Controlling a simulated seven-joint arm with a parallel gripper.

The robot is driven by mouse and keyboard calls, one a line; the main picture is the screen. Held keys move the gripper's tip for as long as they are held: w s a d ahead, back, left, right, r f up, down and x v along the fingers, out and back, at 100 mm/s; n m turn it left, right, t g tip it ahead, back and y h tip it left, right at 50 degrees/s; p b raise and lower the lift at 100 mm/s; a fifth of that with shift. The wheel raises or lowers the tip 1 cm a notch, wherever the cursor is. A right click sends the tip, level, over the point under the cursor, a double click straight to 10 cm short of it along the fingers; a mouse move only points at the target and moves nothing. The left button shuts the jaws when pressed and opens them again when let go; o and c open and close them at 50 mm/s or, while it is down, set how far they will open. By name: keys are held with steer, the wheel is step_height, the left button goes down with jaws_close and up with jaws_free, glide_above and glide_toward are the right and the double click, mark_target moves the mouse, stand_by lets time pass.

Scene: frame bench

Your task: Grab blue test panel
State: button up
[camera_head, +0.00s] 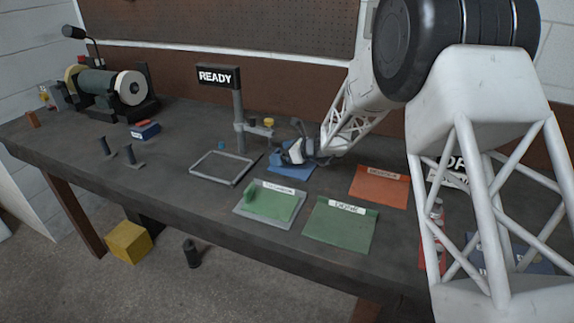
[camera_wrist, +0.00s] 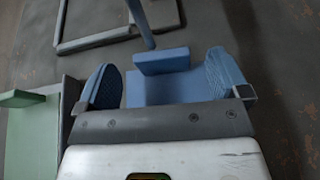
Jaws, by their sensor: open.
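The blue test panel (camera_head: 300,172) lies flat on the bench, partly hidden under my gripper (camera_head: 300,150) in the head view. In the wrist view the blue panel (camera_wrist: 175,90) has an upright blue tab (camera_wrist: 161,62) along its far edge. My gripper (camera_wrist: 165,75) is open, with one blue-padded finger on each side of the tab. Gaps show between the tab and both fingers. The panel's near part is hidden behind my gripper's body.
An empty grey frame (camera_head: 222,168) lies left of the blue panel, beside a post with a READY sign (camera_head: 215,76). A green panel in a grey tray (camera_head: 243,212), another green panel (camera_head: 340,226) and an orange panel (camera_head: 380,188) lie nearby. A bench grinder (camera_head: 98,84) stands far left.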

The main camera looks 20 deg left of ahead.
steer(key=shift+a, duration=0.1)
steer(key=shift+x, duration=2.5)
steer(key=c, duration=1.3)
steer(key=shift+r, duration=0.15)
